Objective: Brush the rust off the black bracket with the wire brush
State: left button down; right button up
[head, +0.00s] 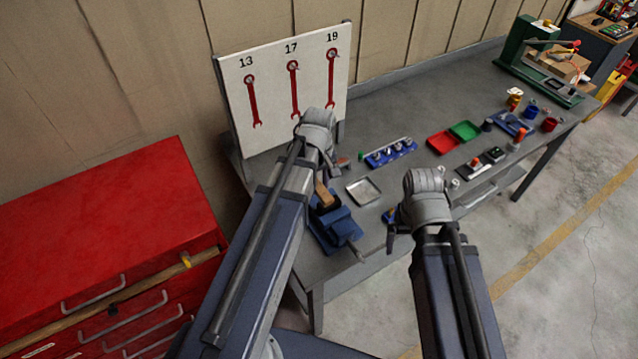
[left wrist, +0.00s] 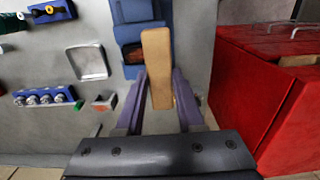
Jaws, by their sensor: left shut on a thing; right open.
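The wire brush shows as a tan wooden block (left wrist: 157,65) between the fingers of my left gripper (left wrist: 158,95) in the left wrist view; its bristles are hidden. The gripper is shut on it, above the blue vise (head: 338,226) on the bench. The brush (head: 323,194) also shows beside the vise in the head view. A dark piece with a rusty brown patch (left wrist: 133,71), seemingly the black bracket, sits at the vise, partly hidden by the brush. I cannot tell whether the bristles touch it. My right gripper (head: 391,232) is open and empty over the bench's front edge.
A metal tray (head: 363,190), a blue socket rail (head: 390,152) and red and green bins (head: 443,142) lie right of the vise. A wrench board (head: 288,80) stands behind. A red tool cabinet (head: 110,230) stands left. Bare bench lies behind the bins.

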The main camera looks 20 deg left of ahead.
aim_at(319, 187)
pick_arm(q)
notch_tip(319, 187, up, 3)
jog(key=p, duration=0.3)
pick_arm(e)
notch_tip(319, 187, up, 3)
pick_arm(q)
jog(key=shift+f, duration=0.1)
pick_arm(e)
jog(key=shift+f, duration=0.1)
